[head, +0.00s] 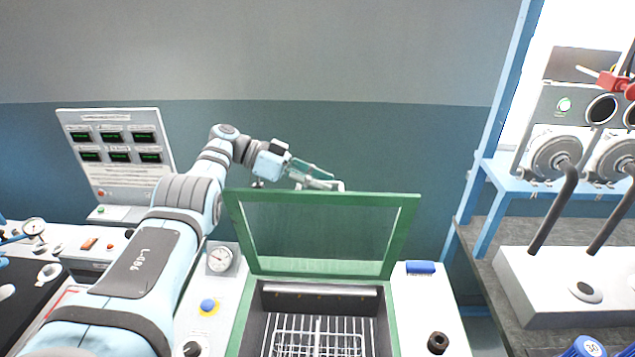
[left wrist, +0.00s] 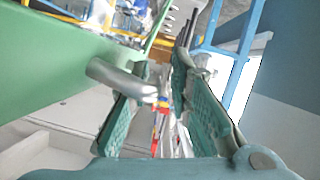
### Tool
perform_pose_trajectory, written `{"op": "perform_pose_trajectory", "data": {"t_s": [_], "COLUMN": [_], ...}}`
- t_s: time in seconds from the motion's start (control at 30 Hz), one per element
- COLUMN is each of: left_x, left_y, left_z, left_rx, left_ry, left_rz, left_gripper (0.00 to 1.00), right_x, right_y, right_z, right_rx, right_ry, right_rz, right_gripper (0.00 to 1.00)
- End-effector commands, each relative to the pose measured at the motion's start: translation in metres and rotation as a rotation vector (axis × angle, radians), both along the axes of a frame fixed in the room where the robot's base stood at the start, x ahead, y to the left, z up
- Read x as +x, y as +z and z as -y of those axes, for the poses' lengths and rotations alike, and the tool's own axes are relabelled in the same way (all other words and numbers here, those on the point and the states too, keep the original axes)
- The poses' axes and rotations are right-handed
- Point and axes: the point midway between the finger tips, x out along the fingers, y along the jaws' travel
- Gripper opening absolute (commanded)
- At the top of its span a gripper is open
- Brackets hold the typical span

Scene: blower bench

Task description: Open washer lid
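The washer lid (head: 411,215) is a green frame with a clear pane, standing raised at the back of the washer (head: 395,330). The washer's opening is uncovered and shows a wire rack (head: 318,335) inside. My left gripper (head: 338,185) is at the lid's top edge, reaching over from the left. In the left wrist view its two teal fingers (left wrist: 160,100) are apart. A metal handle (left wrist: 118,77) on the green lid frame (left wrist: 45,60) lies by the left finger, its end near the gap. I cannot tell whether it touches. My right gripper is not in view.
A white panel with a gauge (head: 220,259) and a blue knob (head: 208,306) lies left of the washer. A blue block (head: 420,267) and a dark knob (head: 438,342) sit to its right. A display panel (head: 115,150) stands at left; a blue-framed bench (head: 545,185) stands at right.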

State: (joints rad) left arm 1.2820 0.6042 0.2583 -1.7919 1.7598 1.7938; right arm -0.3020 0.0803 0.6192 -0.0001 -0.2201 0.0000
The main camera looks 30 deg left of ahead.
Motion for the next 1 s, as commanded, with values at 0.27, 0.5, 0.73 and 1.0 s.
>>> {"op": "perform_pose_trajectory", "data": {"t_s": [0.27,0.5,0.73,1.0], "left_x": [0.0,0.001,0.001,0.001], "left_y": [0.009,0.067,0.099,0.099], "left_z": [-0.001,-0.002,-0.002,-0.002], "left_rx": [0.0,0.0,-0.001,0.0], "left_ry": [0.001,0.002,0.003,0.002], "left_rz": [0.004,0.005,-0.001,-0.001], "left_gripper": [0.18,0.18,0.18,0.18], "right_x": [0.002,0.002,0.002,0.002], "right_y": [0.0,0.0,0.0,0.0], "right_z": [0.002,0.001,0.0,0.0], "right_rx": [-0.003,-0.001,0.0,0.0], "right_ry": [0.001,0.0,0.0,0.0], "right_rz": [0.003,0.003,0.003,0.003], "right_gripper": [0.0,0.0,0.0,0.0]}}
